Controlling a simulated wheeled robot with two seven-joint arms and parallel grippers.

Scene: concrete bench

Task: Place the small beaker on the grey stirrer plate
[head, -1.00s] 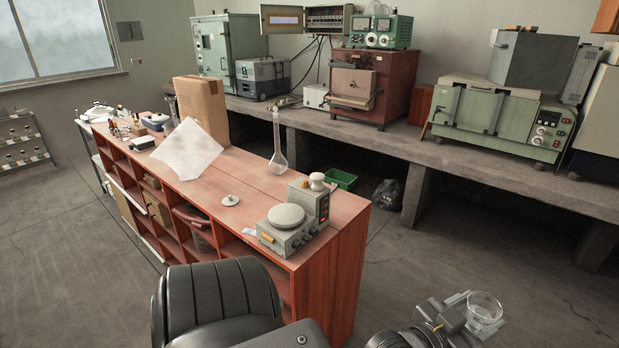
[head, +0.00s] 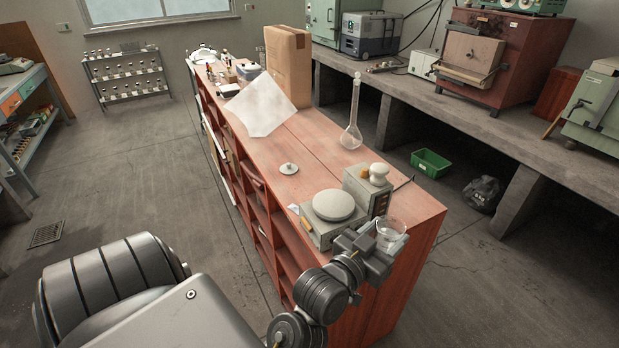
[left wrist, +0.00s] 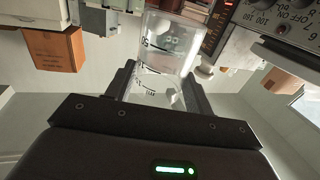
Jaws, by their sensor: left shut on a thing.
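The small clear glass beaker (head: 391,233) is in my left gripper (head: 378,245), at the near right end of the wooden shelf unit. In the left wrist view the beaker (left wrist: 165,58) with dark graduation marks sits between the two fingers of the left gripper (left wrist: 160,85). The grey stirrer plate (head: 333,205) has a round pale top and stands on the shelf unit, left of the beaker in the head view. Its control box with knobs shows at the upper right of the left wrist view (left wrist: 284,30). My right gripper is not in view.
A tall flask (head: 352,125), a small grey disc (head: 289,168) and a paper sheet (head: 262,104) are farther along the wooden top (head: 310,150). A green crate (head: 431,162) is on the floor.

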